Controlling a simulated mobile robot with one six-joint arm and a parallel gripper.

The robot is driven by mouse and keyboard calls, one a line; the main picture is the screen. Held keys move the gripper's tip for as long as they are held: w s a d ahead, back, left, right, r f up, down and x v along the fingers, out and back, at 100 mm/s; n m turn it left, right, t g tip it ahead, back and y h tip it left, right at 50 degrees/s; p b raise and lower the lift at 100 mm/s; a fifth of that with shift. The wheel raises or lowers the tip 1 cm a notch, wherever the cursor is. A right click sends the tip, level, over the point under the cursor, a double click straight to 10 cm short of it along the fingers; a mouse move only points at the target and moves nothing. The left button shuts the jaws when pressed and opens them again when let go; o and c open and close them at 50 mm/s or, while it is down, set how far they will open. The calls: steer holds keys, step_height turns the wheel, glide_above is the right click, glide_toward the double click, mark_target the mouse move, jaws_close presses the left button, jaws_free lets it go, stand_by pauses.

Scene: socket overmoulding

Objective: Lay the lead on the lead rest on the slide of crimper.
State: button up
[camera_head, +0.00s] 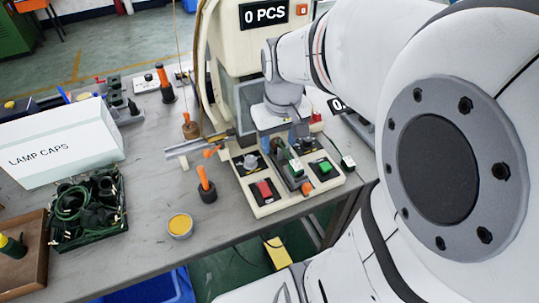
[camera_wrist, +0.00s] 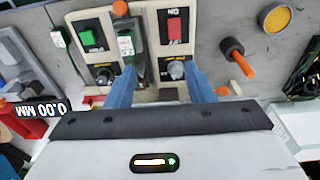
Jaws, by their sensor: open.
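The crimper (camera_head: 232,55) is a cream machine with a "0 PCS" display. Its base carries a narrow slide between the button panels, with a white and green piece (camera_head: 295,166) on it; this piece also shows in the wrist view (camera_wrist: 125,43). I cannot make out the lead rest. Dark green coiled leads (camera_head: 72,203) lie in a crate on the left; I cannot single out a separate lead elsewhere. My gripper (camera_wrist: 160,74) has two blue fingers spread apart above the crimper's base, with no lead visible between them. My arm hides part of the crimper in the head view.
A red button (camera_head: 264,189) and green button (camera_head: 325,167) flank the slide. An orange-handled tool (camera_head: 205,184) and yellow tin (camera_head: 180,225) stand left of the base. A white "LAMP CAPS" box (camera_head: 60,146) is farther left.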

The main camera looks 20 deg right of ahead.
steer(key=s+a+t, duration=0.1)
steer(key=s+a, duration=0.4)
steer(key=s, duration=0.1)
steer(key=shift+s+a, duration=0.25)
steer(key=shift+s, duration=0.1)
stand_by(0.9)
